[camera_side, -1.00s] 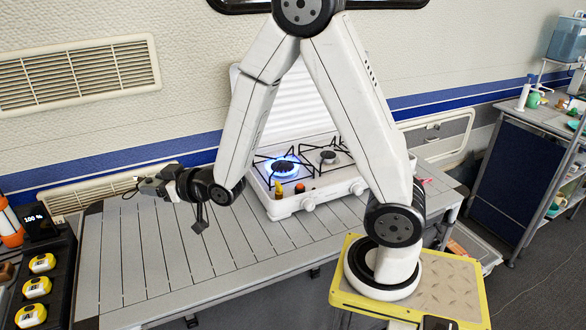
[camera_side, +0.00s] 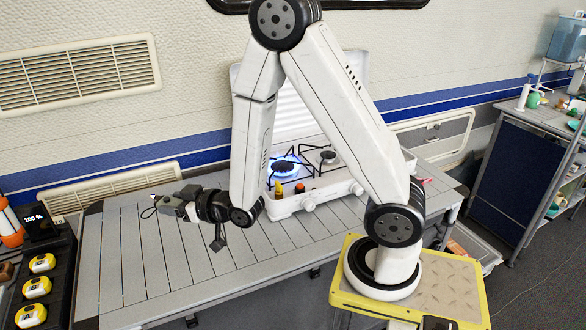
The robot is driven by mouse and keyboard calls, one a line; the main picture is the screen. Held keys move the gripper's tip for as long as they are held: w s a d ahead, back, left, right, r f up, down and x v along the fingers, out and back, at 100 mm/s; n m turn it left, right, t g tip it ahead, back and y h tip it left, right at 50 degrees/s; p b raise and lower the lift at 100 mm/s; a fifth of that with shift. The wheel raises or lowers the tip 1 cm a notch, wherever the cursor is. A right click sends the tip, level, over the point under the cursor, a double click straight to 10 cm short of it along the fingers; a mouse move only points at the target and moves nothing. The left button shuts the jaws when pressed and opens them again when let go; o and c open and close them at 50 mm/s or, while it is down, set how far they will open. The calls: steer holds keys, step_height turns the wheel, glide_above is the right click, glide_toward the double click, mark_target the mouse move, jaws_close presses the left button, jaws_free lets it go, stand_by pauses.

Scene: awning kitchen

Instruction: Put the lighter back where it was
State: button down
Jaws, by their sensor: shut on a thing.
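My gripper (camera_side: 164,204) is at the left of the picture, over the left part of the grey slatted table (camera_side: 120,265). It points left and is shut on a small thin dark thing, which I take to be the lighter (camera_side: 149,211). Only a little of it shows past the fingertips, and the rest is hidden by the gripper. The lighter appears to be above the tabletop, but the gap is hard to judge.
A white two-burner stove (camera_side: 330,196) stands on the table, with a blue flame (camera_side: 284,167) on its left burner. The table's front left is clear.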

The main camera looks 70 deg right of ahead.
steer(key=shift+s+d+f+h, duration=0.15)
steer(key=shift+d+f+h, duration=0.15)
steer(key=shift+f, duration=0.15)
steer(key=s+d+f+m+g+h, duration=0.4)
steer(key=s+d+f+m+h, duration=0.5)
steer(key=s+d+f, duration=0.3)
steer(key=shift+s+f+g+h, duration=0.3)
steer(key=shift+s+g+h, duration=0.1)
steer(key=shift+s+h, duration=0.35)
steer(key=shift+f, duration=0.1)
glide_above(263, 254)
steer(key=shift+f, duration=2.05)
steer(key=shift+f, duration=0.1)
steer(key=shift+f, duration=1.7)
steer(key=shift+f, duration=0.1)
